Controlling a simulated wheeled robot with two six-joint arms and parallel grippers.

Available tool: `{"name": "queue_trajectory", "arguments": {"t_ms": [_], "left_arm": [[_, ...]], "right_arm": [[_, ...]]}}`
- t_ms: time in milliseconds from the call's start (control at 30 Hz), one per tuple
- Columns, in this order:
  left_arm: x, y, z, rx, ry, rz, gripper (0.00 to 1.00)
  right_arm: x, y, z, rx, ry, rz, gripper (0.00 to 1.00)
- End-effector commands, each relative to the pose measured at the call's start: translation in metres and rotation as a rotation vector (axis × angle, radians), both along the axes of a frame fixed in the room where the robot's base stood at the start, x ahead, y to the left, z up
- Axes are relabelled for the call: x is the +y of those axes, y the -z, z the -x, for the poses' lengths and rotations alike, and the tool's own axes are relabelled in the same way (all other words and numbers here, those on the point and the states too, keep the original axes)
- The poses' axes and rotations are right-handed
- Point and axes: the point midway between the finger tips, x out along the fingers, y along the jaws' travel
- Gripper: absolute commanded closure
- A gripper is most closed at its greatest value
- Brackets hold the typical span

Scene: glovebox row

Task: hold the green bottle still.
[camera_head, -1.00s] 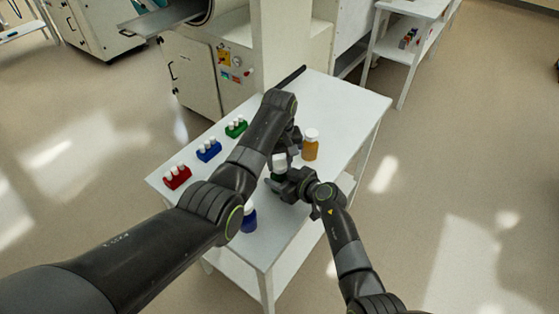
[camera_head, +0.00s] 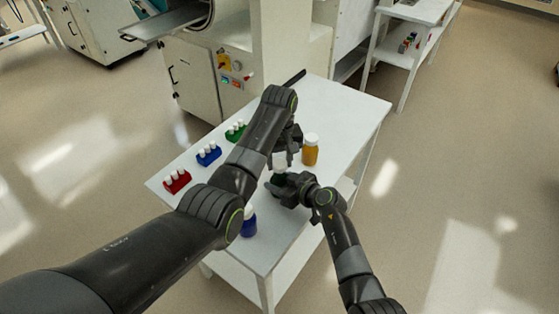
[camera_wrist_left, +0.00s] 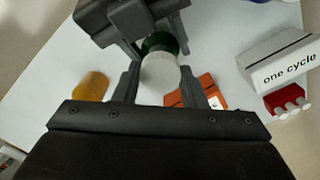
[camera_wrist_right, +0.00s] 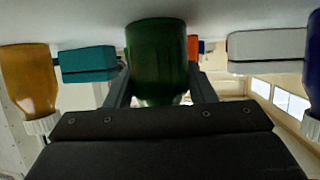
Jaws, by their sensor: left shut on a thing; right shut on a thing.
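The green bottle (camera_wrist_right: 158,55) stands upright, with its green body between my right gripper's fingers in the right wrist view. My right gripper (camera_head: 281,182) is shut on this body from the right side. The bottle's white cap (camera_wrist_left: 160,75) is between the fingers of my left gripper (camera_wrist_left: 160,88), which is shut on it from above. In the head view the cap (camera_head: 279,161) shows just below my left gripper (camera_head: 284,148), and most of the green body is hidden by my right gripper.
An amber bottle (camera_head: 310,152) stands close behind to the right, and a blue bottle (camera_head: 248,224) at the table's near side. Red (camera_head: 177,181), blue (camera_head: 208,154) and green (camera_head: 236,131) racks line the left edge. A "one cycle" box (camera_wrist_left: 280,62) and an orange box (camera_wrist_left: 203,86) are nearby.

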Motion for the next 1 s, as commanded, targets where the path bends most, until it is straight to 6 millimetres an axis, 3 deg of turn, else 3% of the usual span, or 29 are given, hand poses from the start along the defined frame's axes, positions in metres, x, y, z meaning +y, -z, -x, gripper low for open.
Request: {"name": "queue_trajectory", "arguments": {"t_ms": [167,433,700,733,900,1000], "left_arm": [[0.0,-0.004,-0.001,-0.002,0.0,0.0,0.9],[0.0,-0.036,-0.001,-0.002,0.0,0.0,0.9],[0.0,-0.04,0.0,0.0,0.0,0.001,0.9],[0.0,-0.04,0.0,0.0,0.0,0.0,0.9],[0.0,-0.04,0.0,0.0,0.0,0.0,0.9],[0.0,-0.04,0.0,0.0,0.0,0.0,0.9]], "right_arm": [[0.0,0.0,0.0,0.001,0.0,0.0,1.0],[0.0,0.001,0.0,0.001,0.0,0.001,1.0],[0.0,0.001,0.0,0.001,0.0,0.001,1.0],[0.0,0.001,0.0,0.001,0.0,0.001,0.49],[0.0,0.0,0.0,0.001,0.0,0.001,0.27],[0.0,0.0,0.0,0.001,0.0,0.001,0.25]]}}
